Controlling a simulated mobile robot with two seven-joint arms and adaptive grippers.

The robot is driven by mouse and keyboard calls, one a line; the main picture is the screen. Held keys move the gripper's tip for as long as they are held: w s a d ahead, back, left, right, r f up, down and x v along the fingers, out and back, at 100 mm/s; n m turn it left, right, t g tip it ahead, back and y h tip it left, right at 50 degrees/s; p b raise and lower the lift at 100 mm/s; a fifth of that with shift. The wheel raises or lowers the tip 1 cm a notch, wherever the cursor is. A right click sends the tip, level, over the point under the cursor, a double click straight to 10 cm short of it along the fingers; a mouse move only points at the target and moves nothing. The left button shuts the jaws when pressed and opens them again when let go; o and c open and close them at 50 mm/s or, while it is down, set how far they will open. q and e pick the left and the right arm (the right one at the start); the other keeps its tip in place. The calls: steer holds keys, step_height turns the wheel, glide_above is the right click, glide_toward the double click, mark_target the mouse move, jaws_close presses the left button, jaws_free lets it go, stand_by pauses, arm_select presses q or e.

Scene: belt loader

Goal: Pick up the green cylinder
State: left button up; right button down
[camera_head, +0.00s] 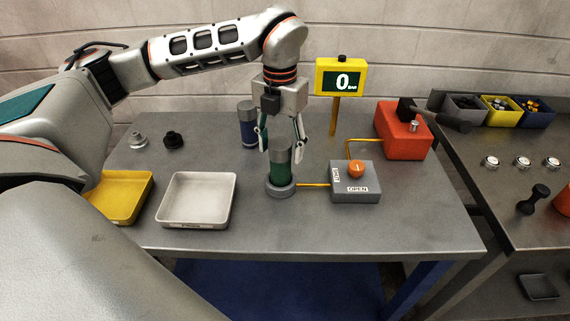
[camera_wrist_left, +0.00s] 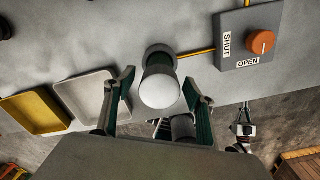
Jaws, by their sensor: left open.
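The green cylinder (camera_head: 279,168) has a grey top and stands upright in a round grey base on the table. In the left wrist view its pale round top (camera_wrist_left: 160,88) shows between the fingers, seen from above. My left gripper (camera_head: 281,148) points down over it, open, with its fingers apart above and around the cylinder's top. In the left wrist view the two fingers (camera_wrist_left: 160,105) stand on either side of it with gaps. I cannot tell whether a finger touches it.
A blue cylinder (camera_head: 248,126) stands behind left. A grey box with an orange knob (camera_head: 356,169) is at right, joined by a yellow pipe. A white tray (camera_head: 197,224) and a yellow tray (camera_head: 148,200) lie at left. A yellow gauge (camera_head: 340,78) reads 0.

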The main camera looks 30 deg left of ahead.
mark_target(281, 168)
arm_select(q)
steer(key=shift+s+f, duration=0.35)
steer(key=shift+f, duration=0.05)
steer(key=shift+s+f, duration=0.15)
steer(key=shift+f, duration=0.2)
steer(key=f, duration=0.4)
steer(key=shift+w+f+p, duration=0.15)
steer(key=shift+w+p, duration=0.1)
steer(key=shift+p, duration=0.15)
steer(key=shift+w+f, duration=0.1)
steer(key=shift+f, duration=0.55)
steer(key=c, duration=1.4)
jaws_close()
arm_select(e)
steer(key=shift+s+d, duration=0.2)
steer(key=shift+s, duration=0.55)
arm_select(q)
steer(key=shift+r, duration=0.15)
arm_select(e)
steer(key=shift+f, duration=0.1)
